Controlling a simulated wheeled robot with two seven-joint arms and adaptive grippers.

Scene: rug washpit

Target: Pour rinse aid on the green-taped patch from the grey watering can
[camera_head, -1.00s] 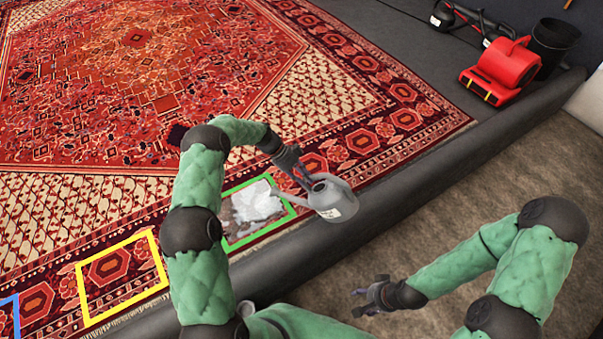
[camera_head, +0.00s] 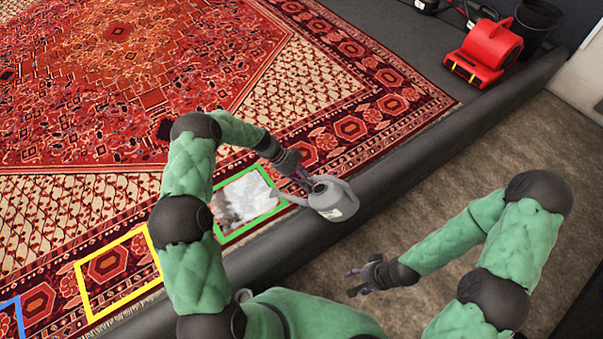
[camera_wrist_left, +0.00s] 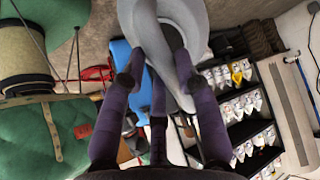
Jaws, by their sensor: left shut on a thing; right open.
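The grey watering can (camera_head: 334,200) is held by my left gripper (camera_head: 304,178) at the right corner of the green-taped patch (camera_head: 222,236). Its spout points left over the patch. The can looks nearly level; no falling stream can be made out. A whitish, foamy-looking area (camera_head: 246,199) covers much of the patch. In the left wrist view the fingers (camera_wrist_left: 160,85) are closed around the can's pale grey handle (camera_wrist_left: 180,70). My right gripper (camera_head: 366,275) is open and empty above the brown floor, right of the dark kerb.
A dark rounded kerb (camera_head: 420,160) runs along the rug (camera_head: 90,90). Yellow-taped (camera_head: 105,262) and blue-taped (camera_head: 12,305) patches lie left of the green one. A red blower (camera_head: 484,52) and black bin (camera_head: 535,22) stand at the back right. The wrist view shows shelves of bottles (camera_wrist_left: 235,110).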

